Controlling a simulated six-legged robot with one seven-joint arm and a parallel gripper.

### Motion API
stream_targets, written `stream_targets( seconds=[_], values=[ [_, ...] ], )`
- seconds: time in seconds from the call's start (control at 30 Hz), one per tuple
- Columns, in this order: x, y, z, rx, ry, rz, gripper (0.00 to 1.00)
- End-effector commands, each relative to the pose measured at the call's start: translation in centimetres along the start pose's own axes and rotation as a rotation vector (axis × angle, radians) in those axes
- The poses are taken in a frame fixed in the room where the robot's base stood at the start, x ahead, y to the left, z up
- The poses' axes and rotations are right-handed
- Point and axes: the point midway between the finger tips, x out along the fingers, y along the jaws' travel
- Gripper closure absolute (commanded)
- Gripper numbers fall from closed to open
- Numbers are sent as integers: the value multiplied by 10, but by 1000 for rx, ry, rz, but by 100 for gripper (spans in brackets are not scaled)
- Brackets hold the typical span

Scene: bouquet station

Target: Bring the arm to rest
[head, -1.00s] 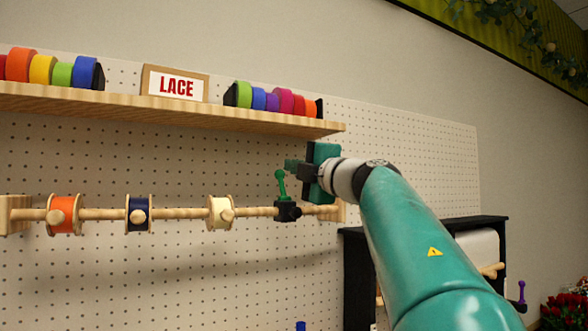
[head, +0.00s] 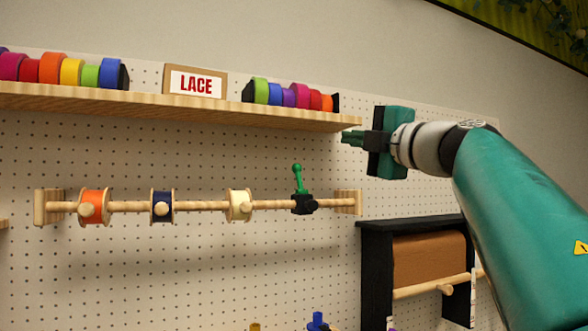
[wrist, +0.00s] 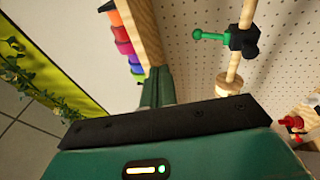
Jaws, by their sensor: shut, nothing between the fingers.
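My gripper (head: 352,138) is in the head view at the upper right, beside the right end of the wooden shelf. Its green fingers are together with nothing between them, pointing left. In the wrist view the fingers (wrist: 158,88) overlap the shelf edge in the picture; I cannot tell how close they are. My arm comes in from the right. The wooden rod (head: 205,205) with the green-handled black clamp (head: 303,203) is below and left of my gripper, apart from it.
The shelf (head: 200,110) carries coloured ribbon rolls (head: 72,72) and a LACE sign (head: 196,83). Spools with orange (head: 93,206), navy and cream ribbon sit on the rod. A black frame with a brown roll (head: 430,260) stands below my arm. Pegboard fills the back.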

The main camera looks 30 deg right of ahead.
Motion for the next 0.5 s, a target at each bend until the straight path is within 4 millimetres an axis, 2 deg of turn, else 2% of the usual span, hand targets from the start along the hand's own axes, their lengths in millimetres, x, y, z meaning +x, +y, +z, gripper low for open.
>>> stream_targets(
  seconds=[0.27, 0.4, 0.47, 0.5],
  values=[
    [0, 2, -3, 43, -11, 46, 100],
    [1, -2, -7, 220, -75, 182, 100],
    [1, -13, -6, 340, -131, 238, 100],
    [-1, -26, -5, 425, -176, 262, 100]
  ],
)
